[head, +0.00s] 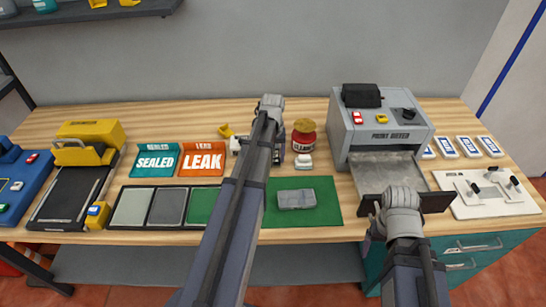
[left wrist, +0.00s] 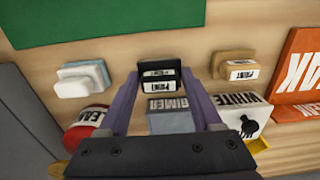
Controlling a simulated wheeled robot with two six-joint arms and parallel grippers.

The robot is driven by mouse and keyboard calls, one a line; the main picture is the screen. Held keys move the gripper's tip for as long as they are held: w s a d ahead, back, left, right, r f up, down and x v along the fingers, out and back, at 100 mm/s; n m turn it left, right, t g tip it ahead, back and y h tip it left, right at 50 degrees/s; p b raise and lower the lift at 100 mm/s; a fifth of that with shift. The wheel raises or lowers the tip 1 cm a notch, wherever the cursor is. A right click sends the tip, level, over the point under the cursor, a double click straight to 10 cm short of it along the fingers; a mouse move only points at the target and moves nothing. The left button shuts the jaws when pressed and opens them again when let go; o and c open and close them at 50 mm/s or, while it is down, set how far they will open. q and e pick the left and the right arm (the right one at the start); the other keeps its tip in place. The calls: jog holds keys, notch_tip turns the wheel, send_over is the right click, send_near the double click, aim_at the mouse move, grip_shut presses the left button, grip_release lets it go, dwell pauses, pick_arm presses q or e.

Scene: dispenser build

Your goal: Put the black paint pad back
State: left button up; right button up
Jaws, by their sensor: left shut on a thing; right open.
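The black paint pad (left wrist: 158,70) has white labels and sits between the fingers of my left gripper (left wrist: 160,80), which is shut on it. It is in line with a white-and-blue pad (left wrist: 84,80) on the left and a tan pad (left wrist: 235,66) on the right in the left wrist view. I cannot tell whether the black pad touches the table. In the head view my left arm hides most of the gripper and the pad.
A grey primer box (left wrist: 170,118), a white box (left wrist: 238,110) and a red jar (left wrist: 84,128) stand close behind the row of pads. The green mat (head: 325,205) holds a grey block (head: 296,199). The grey machine (head: 380,125) stands right of the jar.

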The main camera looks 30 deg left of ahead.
pick_arm(q)
jog(key=shift+f+b, duration=0.6)
jog(key=shift+f, duration=0.05)
dwell(0.6)
jog(key=o, duration=1.5)
jog(key=shift+o, duration=0.2)
jog(key=shift+r, duration=0.15)
jog(key=shift+r+p, duration=3.95)
jog(key=shift+p, duration=0.15)
jog(key=shift+f, duration=0.15)
notch_tip(320, 180, down, 6)
jog(key=b, duration=0.6)
